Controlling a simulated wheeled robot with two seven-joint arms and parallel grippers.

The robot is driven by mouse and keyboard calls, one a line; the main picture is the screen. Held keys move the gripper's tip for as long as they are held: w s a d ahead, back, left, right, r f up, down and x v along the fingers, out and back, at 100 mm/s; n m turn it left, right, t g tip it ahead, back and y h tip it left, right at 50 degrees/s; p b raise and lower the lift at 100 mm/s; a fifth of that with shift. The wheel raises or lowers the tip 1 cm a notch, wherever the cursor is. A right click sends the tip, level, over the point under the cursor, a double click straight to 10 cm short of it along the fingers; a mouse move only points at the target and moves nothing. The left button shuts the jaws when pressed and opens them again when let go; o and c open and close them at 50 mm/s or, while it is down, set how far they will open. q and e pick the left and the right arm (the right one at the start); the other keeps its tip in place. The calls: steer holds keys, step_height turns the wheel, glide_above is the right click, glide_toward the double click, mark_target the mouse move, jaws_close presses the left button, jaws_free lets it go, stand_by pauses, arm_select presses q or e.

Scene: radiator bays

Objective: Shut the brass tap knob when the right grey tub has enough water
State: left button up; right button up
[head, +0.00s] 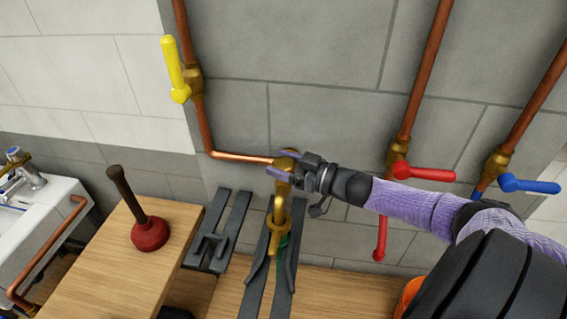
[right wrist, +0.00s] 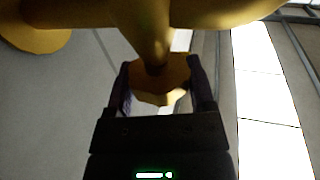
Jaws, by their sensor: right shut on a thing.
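The brass tap (head: 279,215) is at the end of the copper pipe on the grey wall, its spout pointing down. My right gripper (head: 285,171) reaches it from the right and is shut on the tap's knob at the top. In the right wrist view the brass knob (right wrist: 160,78) sits between both fingers of the right gripper (right wrist: 160,88). I cannot make out a grey tub or any water; dark grey rails (head: 262,285) stand below the spout. My left gripper is not in view.
A red plunger (head: 150,234) stands on a wooden top (head: 105,275) at left, beside a white sink (head: 55,218). A yellow lever (head: 174,65), red lever (head: 425,173) and blue lever (head: 530,185) sit on copper pipes. A dark grey H-shaped frame (head: 213,246) lies left of the tap.

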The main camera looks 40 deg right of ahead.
steer(key=shift+r+m+t+h+p, duration=0.15)
steer(key=shift+m+t+h+p, duration=0.2)
steer(key=shift+m+h+p, duration=1.3)
steer(key=shift+r+m+t+h+p, duration=0.1)
steer(key=shift+m+t+h+p, duration=0.25)
steer(key=shift+m+h+p, duration=1.25)
steer(key=m+h+p, duration=0.1)
steer(key=h+p, duration=0.2)
steer(key=h, duration=0.1)
steer(key=shift+a+f, duration=0.1)
steer(key=shift+f, duration=0.05)
steer(key=shift+f+m+g+h+p, duration=0.1)
steer(key=shift+m+g+h+p, duration=0.6)
steer(key=shift+h, duration=1.15)
steer(key=shift+m, duration=0.35)
steer(key=o, duration=1.2)
steer(key=v, duration=1)
